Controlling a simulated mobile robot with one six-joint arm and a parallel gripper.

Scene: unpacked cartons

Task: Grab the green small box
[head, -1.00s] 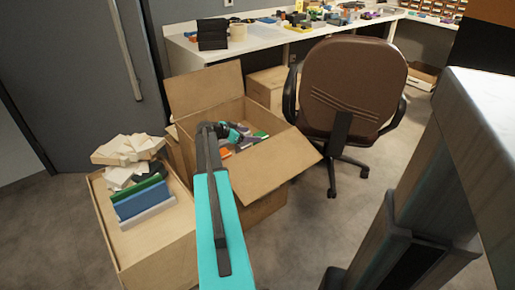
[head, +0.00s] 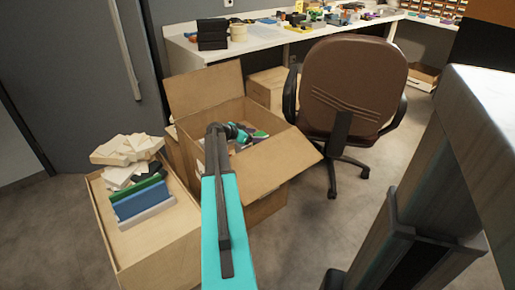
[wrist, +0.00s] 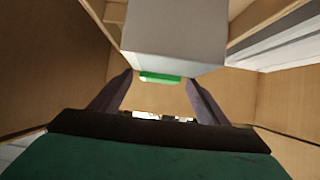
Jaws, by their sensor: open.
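My gripper (wrist: 159,80) is open, its two dark fingers spread inside the open carton (head: 285,160). A small green box (wrist: 160,77) shows as a narrow strip between the fingertips in the wrist view. A pale grey block (wrist: 175,40) stands just above it in that picture and may hide part of it. I cannot tell whether the fingers touch the green box. In the head view a green item (head: 259,134) shows in the carton beside my gripper, and my arm covers part of the contents.
Carton walls (wrist: 285,100) stand close on both sides of my gripper. A closed carton (head: 155,245) at left carries pale blocks (head: 126,148), a green flat piece (head: 138,189) and a blue one (head: 142,200). A brown chair (head: 352,85) stands right of the open carton.

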